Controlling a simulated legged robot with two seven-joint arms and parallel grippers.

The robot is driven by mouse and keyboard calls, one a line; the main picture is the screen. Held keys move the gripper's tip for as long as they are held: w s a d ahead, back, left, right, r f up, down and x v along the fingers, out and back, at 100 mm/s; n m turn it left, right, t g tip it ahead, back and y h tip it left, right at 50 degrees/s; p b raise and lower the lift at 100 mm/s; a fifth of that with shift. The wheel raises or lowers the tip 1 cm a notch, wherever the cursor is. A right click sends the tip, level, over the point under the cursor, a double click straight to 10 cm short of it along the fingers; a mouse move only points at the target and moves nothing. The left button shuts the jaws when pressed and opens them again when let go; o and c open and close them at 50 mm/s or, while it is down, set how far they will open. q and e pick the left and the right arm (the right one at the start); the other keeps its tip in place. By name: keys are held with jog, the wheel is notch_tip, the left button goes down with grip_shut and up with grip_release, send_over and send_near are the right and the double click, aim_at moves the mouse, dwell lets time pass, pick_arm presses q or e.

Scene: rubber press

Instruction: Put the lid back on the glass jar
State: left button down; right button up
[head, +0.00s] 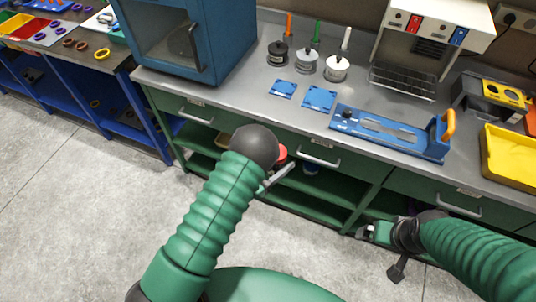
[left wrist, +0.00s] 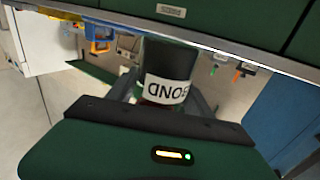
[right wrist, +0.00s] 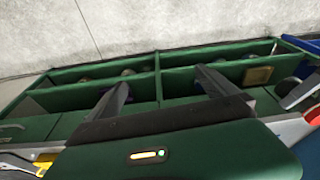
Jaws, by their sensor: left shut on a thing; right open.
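My left gripper (head: 276,178) is shut on a dark cylindrical container (left wrist: 168,60), whose white label reads "BOND" upside down in the left wrist view. In the head view my left arm's dark wrist hides most of it; a small red part (head: 281,153) shows beside the wrist. The gripper is in front of the green cabinet, below the counter edge. My right gripper (head: 376,232) is low in front of the cabinet at right; its fingers (right wrist: 165,88) are apart and empty. I cannot make out a clear glass jar or a loose lid.
The steel counter (head: 230,95) holds several pots with upright handles (head: 307,60), blue plates (head: 319,97), a blue fixture (head: 390,135) and a yellow tray (head: 508,165). A blue cabinet machine (head: 190,40) stands at left. Open green shelves are below; the floor in front is clear.

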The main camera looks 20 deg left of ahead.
pick_arm(q)
jog(key=shift+w+d+f+m+g+h, duration=0.15)
jog(key=shift+d+f+m+g+h, duration=0.2)
jog(key=shift+d+m+g+h, duration=0.4)
jog(key=shift+d+f+h, duration=0.1)
jog(key=shift+d+h, duration=0.15)
jog(key=shift+d, duration=0.1)
pick_arm(e)
jog(key=shift+d, duration=0.1)
